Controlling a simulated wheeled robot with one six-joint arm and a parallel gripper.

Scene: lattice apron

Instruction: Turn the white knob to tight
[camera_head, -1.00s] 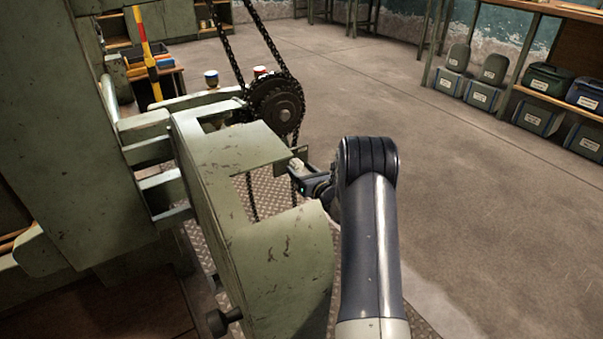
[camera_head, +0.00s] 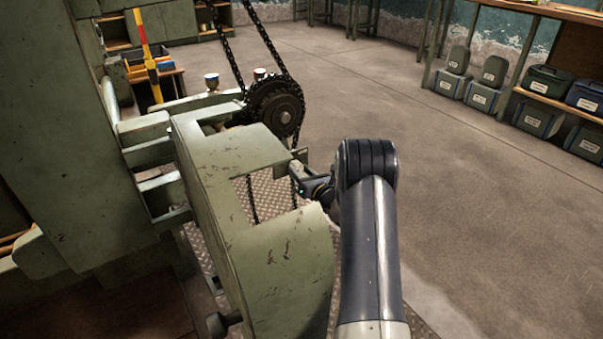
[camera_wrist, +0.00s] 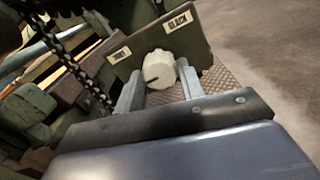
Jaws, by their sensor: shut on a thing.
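The white knob (camera_wrist: 159,70) sits on a green plate in the wrist view, between the labels "TIGHT" (camera_wrist: 118,54) and "SLACK" (camera_wrist: 177,22). Its dark pointer line faces the lower left of the picture, not straight at the "TIGHT" label. My gripper (camera_wrist: 160,84) has one finger on each side of the knob and is shut on it. In the head view, my gripper (camera_head: 299,177) is at the small plate beside the green guard, and the knob (camera_head: 296,166) shows only as a small pale spot.
The green guard (camera_head: 280,270) stands left of my arm, with a cut-out beside my gripper. A chain runs over a dark sprocket (camera_head: 277,108) just behind. Bins (camera_head: 480,97) stand far right. The floor (camera_head: 470,200) to the right is clear.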

